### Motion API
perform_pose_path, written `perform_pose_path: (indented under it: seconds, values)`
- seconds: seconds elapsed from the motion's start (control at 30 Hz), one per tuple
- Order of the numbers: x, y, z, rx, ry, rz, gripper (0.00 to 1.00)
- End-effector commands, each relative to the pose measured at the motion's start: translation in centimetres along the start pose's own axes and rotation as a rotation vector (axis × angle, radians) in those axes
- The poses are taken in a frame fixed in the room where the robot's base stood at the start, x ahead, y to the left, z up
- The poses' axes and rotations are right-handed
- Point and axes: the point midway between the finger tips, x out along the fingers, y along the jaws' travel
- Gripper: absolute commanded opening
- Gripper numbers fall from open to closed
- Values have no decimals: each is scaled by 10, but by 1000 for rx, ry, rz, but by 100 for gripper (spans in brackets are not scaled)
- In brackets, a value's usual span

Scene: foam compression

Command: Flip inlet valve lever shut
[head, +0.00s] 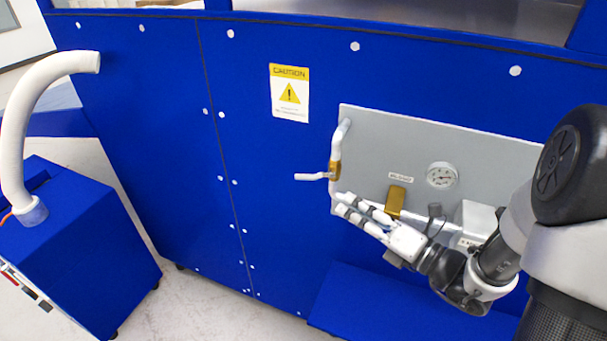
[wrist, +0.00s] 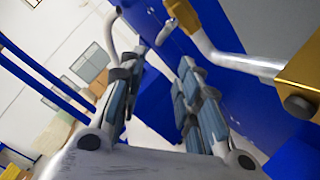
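A valve with a brass body (head: 335,171) sits on the white vertical pipe at the left edge of a grey panel. Its white lever (head: 309,177) sticks out to the left, roughly level and across the pipe. In the wrist view the lever (wrist: 165,33) shows beyond the fingertips, near the brass body (wrist: 183,12). My gripper (head: 341,204) is just below and right of the lever, in front of the lower pipe, apart from the lever. In the wrist view my gripper (wrist: 155,66) has its fingers spread with nothing between them.
A second brass valve (head: 396,200) is close above my gripper; its brass body also shows in the wrist view (wrist: 303,76). A gauge (head: 441,176) is on the grey panel (head: 375,131). A blue cabinet with a white hose (head: 27,104) stands at left. Space left of the lever is free.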

Motion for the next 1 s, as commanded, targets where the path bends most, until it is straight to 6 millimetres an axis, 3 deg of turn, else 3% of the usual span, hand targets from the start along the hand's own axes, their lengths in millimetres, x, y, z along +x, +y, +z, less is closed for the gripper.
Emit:
perform_pose_path:
  seconds: [0.6,0.8,1.0]
  values:
    - [130,1,-3,-5,6,4,31]
    - [153,1,-2,-4,4,2,31]
    - [159,1,-2,-3,3,1,31]
